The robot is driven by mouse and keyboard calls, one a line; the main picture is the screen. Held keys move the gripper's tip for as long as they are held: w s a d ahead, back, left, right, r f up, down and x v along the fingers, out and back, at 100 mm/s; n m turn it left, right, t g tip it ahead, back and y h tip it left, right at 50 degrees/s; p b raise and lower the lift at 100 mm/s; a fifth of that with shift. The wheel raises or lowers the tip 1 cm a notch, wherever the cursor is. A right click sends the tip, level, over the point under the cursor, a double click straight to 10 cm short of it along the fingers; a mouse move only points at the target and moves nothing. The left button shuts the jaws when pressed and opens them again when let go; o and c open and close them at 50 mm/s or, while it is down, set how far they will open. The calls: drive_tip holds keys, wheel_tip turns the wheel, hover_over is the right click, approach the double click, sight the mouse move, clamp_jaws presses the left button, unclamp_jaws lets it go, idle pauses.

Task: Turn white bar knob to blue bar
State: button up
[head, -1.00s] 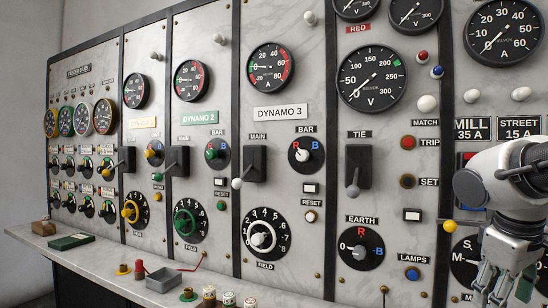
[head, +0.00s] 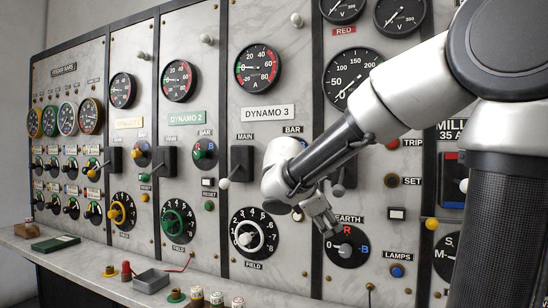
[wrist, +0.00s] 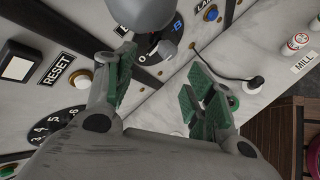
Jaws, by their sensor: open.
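The white bar knob is on the DYNAMO 3 panel (head: 268,113), below the BAR label (head: 293,129). My forearm and wrist cover most of its dial in the head view, and its pointer is hidden. I cannot make out the knob in the wrist view. My gripper (head: 322,216) is open and empty, lower right of the knob's place, in front of the panel just above the EARTH dial. In the wrist view, the green-padded fingers of my gripper (wrist: 160,82) are spread apart.
The EARTH dial (head: 347,247) is just below my gripper. The white FIELD dial (head: 253,235) is to its left. The MAIN lever (head: 241,163) juts out left of my wrist.

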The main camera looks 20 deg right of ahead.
drive_tip(key=w+a+r+n+t+h, duration=0.2)
drive_tip(key=w+a+r+n+t, duration=0.2)
drive_tip(key=w+r+n, duration=0.3)
drive_tip(key=w+a+r+n+t+h, duration=0.2)
drive_tip(key=w+a+r+n+t, duration=0.15)
drive_tip(key=w+r+n, duration=0.4)
drive_tip(key=shift+n+t, duration=0.35)
drive_tip(key=shift+n, duration=0.2)
drive_tip(key=w+d, duration=0.1)
drive_tip(key=w+d+r, duration=0.1)
drive_tip(key=d, duration=0.3)
drive_tip(key=shift+w+r, duration=0.15)
drive_tip(key=shift+w, duration=0.25)
drive_tip(key=c, duration=1)
